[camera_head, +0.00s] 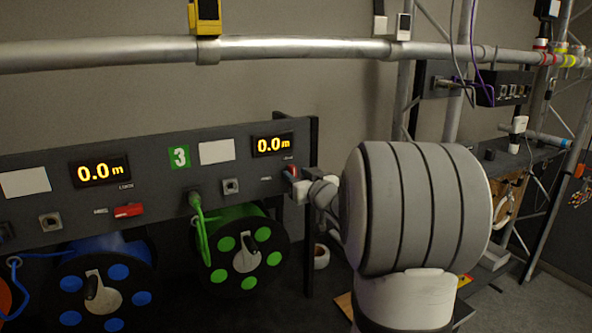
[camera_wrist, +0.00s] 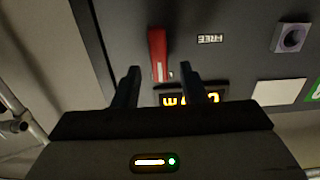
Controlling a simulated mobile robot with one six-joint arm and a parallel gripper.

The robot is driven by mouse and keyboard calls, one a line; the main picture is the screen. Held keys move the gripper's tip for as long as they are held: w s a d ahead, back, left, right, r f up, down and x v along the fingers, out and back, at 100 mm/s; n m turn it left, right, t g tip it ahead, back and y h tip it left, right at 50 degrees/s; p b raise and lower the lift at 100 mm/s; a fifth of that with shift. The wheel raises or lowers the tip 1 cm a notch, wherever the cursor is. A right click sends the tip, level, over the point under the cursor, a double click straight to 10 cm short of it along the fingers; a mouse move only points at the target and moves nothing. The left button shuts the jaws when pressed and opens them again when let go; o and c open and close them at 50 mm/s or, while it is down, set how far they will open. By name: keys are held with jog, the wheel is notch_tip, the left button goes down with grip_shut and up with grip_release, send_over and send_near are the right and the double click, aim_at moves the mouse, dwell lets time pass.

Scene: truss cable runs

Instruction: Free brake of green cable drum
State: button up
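The green cable drum (camera_head: 232,270) hangs under the dark panel, with a green cable running up to a socket. Its red brake lever (camera_head: 293,172) is at the panel's right end, partly hidden by my gripper. In the wrist view, which shows the panel upside down, the lever (camera_wrist: 158,50) stands upright, crosswise to the printed FREE label (camera_wrist: 210,38) beside it. My gripper (camera_head: 300,188) is at the lever. In the wrist view my gripper (camera_wrist: 162,78) is open, with the lever's lower end between the fingertips. I cannot tell if they touch it.
The blue drum (camera_head: 100,285) is to the left; its red lever (camera_head: 128,210) lies sideways. The green drum's display (camera_head: 273,144) reads 0.0 m. A metal truss tube (camera_head: 300,48) runs above the panel. A bench (camera_head: 540,155) stands at right.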

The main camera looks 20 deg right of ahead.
jog(key=shift+w, duration=0.9)
jog(key=shift+c, duration=0.2)
grip_shut()
